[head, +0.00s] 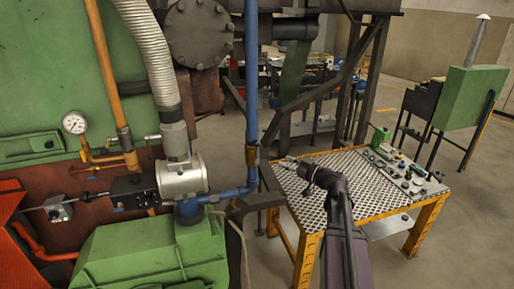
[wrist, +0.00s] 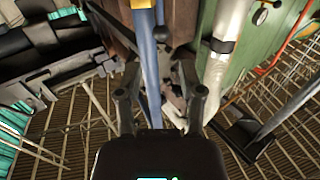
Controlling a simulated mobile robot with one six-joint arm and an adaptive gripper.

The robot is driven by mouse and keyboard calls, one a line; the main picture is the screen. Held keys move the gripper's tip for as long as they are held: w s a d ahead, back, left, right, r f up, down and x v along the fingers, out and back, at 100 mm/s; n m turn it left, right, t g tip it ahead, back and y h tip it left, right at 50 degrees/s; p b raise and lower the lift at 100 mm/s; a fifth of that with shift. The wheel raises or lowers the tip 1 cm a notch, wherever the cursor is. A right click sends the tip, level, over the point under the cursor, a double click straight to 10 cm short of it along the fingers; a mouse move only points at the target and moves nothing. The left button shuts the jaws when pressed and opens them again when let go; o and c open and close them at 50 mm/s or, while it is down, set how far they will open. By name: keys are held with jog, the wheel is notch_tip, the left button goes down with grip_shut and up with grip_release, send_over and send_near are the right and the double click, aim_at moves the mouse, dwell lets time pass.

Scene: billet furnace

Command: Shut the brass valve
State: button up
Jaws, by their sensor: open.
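A brass-coloured fitting (head: 252,155) sits on the vertical blue pipe (head: 251,80) in the head view; it may be the brass valve, but its handle is not clear. Another small brass valve-like fitting (head: 100,157) is on the pipework below the gauge.
The orange-legged table (head: 335,185) carries small parts at its right side. A green machine with a round gauge (head: 74,123) and a ribbed hose (head: 148,45) fills the left.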

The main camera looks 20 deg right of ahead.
aim_at(256, 149)
jog(key=shift+w+a, duration=0.1)
jog(key=shift+w, duration=0.05)
jog(key=x, duration=1.3)
jog(key=shift+w+a, duration=0.2)
grip_shut()
